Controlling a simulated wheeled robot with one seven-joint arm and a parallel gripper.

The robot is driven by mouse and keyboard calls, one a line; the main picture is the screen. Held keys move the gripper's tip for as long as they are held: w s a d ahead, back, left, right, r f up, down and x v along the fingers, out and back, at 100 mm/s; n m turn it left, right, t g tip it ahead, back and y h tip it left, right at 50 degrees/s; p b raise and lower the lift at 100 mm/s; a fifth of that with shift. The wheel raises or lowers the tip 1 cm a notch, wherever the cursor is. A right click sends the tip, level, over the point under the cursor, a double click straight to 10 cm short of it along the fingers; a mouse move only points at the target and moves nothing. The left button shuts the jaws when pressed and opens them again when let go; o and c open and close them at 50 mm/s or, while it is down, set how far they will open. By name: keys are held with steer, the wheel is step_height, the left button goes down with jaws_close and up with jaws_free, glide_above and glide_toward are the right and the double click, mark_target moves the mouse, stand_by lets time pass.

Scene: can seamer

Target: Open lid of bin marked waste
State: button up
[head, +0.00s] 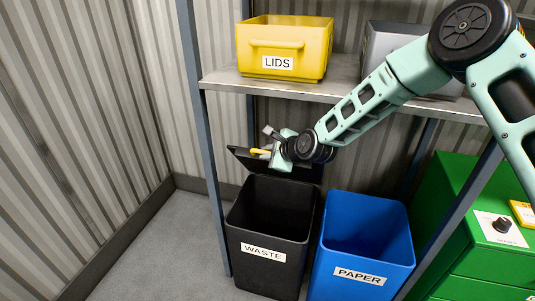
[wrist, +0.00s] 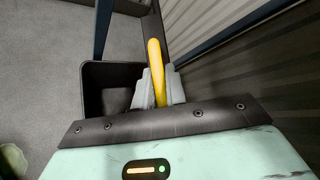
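The black waste bin (head: 255,276) stands on the floor, labelled WASTE, its top open and its dark inside showing. It also shows in the wrist view (wrist: 97,72). Its black lid (head: 242,158) is tilted up at the back of the bin. A yellow handle (head: 260,151) is at the lid; in the wrist view the yellow handle (wrist: 154,58) runs between the grey fingers. My gripper (wrist: 160,88) appears shut on this handle, with a finger on each side. In the head view my gripper (head: 272,143) is above the bin's back edge and partly covers the lid.
A blue bin (head: 340,250) labelled PAPER stands open just right of the waste bin. A shelf (head: 225,82) above holds a yellow bin (head: 285,40) labelled LIDS. A green cabinet (head: 460,215) stands at right. Clear floor (head: 180,250) lies left.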

steer(key=o, duration=0.3)
steer(key=shift+o, duration=0.2)
steer(key=p+v, duration=0.1)
steer(key=v, duration=1.6)
steer(key=shift+d, duration=0.2)
